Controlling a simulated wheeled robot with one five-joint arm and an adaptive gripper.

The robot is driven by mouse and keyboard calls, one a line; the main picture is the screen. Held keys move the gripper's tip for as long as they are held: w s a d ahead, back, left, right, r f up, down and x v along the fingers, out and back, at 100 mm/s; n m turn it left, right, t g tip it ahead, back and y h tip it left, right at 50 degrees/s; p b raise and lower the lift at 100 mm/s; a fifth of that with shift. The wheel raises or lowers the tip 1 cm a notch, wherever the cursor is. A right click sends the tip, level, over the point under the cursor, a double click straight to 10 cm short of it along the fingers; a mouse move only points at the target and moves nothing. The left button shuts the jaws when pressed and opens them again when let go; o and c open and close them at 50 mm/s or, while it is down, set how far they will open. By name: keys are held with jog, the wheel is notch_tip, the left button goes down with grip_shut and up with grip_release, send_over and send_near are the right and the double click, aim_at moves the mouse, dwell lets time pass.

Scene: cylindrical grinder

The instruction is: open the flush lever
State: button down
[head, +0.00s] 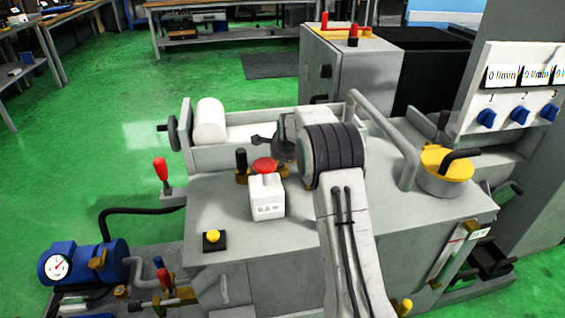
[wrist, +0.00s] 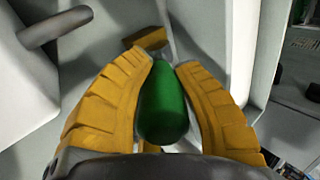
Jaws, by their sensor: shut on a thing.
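In the wrist view, a rounded green handle (wrist: 164,105), apparently the flush lever's grip, sits between the two yellow fingers of my gripper (wrist: 169,68). The fingers are closed around it, one on each side. A brass-coloured piece (wrist: 146,38) shows just beyond the fingertips. The rest of the lever is mostly hidden by the handle and fingers. In the head view, my arm reaches over the grey machine (head: 215,275), and the green handle and fingertips cannot be made out there.
A red mushroom button (head: 264,166) on a white box stands left of my arm. A red-topped lever (head: 161,170) is at the machine's left. A yellow-capped pot (head: 447,162) and a grey pipe (head: 395,140) stand to the right. A blue pump (head: 85,262) is at lower left.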

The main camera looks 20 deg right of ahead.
jog(key=shift+a+f, duration=0.15)
jog(key=c, duration=1.2)
grip_release()
jog(key=o, duration=0.3)
jog(key=v, duration=1.2)
